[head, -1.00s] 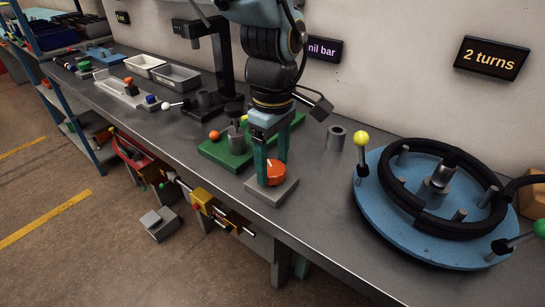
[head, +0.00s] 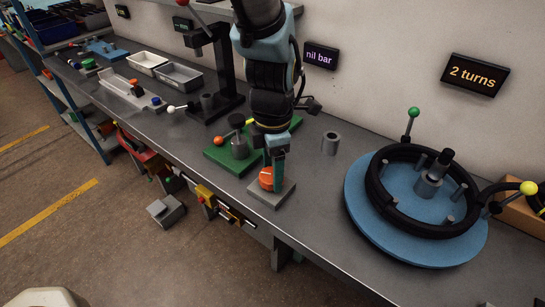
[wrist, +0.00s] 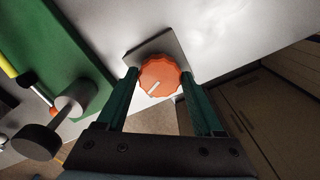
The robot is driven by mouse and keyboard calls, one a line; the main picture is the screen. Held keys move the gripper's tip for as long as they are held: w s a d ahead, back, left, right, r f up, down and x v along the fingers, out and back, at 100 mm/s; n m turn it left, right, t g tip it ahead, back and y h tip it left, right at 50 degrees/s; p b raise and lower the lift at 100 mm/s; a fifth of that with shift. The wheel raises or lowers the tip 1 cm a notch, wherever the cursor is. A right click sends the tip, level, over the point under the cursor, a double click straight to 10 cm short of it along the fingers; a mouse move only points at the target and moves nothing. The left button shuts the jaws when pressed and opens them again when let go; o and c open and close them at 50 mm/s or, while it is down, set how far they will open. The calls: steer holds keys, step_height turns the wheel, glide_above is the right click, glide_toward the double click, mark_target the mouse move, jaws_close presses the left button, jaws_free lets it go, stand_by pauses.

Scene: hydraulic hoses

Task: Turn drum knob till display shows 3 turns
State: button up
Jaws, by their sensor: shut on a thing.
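The orange knob (head: 266,179) sits on a small grey base (head: 262,195) at the bench's front edge. My gripper (head: 272,172) reaches down over it and is shut on it. In the wrist view the knob (wrist: 160,76) lies between the two green fingers of my gripper (wrist: 159,80), its white mark pointing to the lower left. The blue drum (head: 365,225) at the right carries a black hose coil (head: 400,228), with a green ball handle (head: 413,112) at the back and a yellow ball handle (head: 528,188) at the right. The display (head: 474,74) reads "2 turns".
A green plate (head: 222,157) with a grey fitting stands just left of the knob. A grey cylinder (head: 331,143) stands between knob and drum. A black press stand (head: 222,75) and trays (head: 180,77) are farther left. A "nil bar" display (head: 321,56) hangs behind.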

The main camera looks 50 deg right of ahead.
steer(key=n+p, duration=0.3)
steer(key=p, duration=0.1)
steer(key=shift+r+n, duration=0.3)
steer(key=shift+n, duration=0.1)
steer(key=n+p, duration=0.2)
steer(key=p, duration=0.1)
steer(key=shift+f+n, duration=0.1)
steer(key=shift+n, duration=0.3)
steer(key=n, duration=0.2)
steer(key=shift+w+f+n+p, duration=0.1)
steer(key=shift+f+n+p, duration=0.05)
steer(key=shift+n+p, duration=0.2)
steer(key=shift+n, duration=1.95)
steer(key=o, duration=1.4)
step_height(320, 180, up, 11)
steer(key=shift+f, duration=0.15)
